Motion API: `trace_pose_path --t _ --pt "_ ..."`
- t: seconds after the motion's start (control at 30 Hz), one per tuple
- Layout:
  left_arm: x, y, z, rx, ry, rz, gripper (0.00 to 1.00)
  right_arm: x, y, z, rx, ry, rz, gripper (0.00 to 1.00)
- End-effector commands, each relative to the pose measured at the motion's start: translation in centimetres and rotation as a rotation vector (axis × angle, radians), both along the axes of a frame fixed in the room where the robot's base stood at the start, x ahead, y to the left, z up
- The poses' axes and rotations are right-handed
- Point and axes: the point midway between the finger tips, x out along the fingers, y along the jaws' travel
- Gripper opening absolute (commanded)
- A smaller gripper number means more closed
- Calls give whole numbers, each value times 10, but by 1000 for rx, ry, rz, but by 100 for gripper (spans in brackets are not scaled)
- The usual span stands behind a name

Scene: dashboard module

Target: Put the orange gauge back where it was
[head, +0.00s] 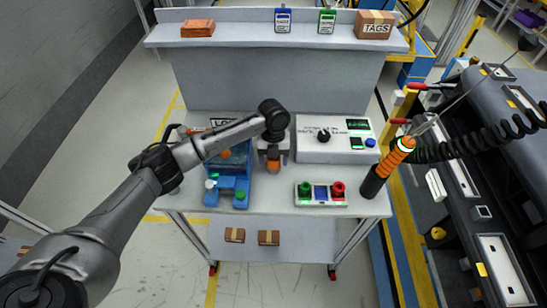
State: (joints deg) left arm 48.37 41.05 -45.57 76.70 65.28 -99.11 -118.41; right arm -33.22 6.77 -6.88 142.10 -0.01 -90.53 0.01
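My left gripper (273,160) points down over the middle of the workbench. A small orange piece, which looks like the orange gauge (273,167), sits between its fingers, and they appear closed on it. Its lower end is close to the bench top; I cannot tell if it touches. The gripper's fingers and wrist hide its upper part. A blue fixture (227,190) with a green button stands just left of the gripper, partly behind my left arm. My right gripper is not in view.
A control box (310,151) with a black knob stands right of the gripper. A button panel (321,194) lies in front of it. An orange-and-black tool (389,165) stands or hangs at the bench's right edge. The shelf (232,42) holds boxes and tags.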

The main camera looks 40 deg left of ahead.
Motion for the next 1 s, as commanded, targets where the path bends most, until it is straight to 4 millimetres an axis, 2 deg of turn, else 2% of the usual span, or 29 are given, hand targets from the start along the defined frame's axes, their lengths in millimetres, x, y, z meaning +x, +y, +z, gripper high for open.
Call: trace_pose_path --t 0.27,0.37,0.8,1.0 --pt "0 0 1 0 -1 0 70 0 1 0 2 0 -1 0" --pt "1 1 7 0 -3 0 70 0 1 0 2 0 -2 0" --pt "10 8 83 -1 -2 -1 70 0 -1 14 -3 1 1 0" --pt "13 10 109 0 -1 0 70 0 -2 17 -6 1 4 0"
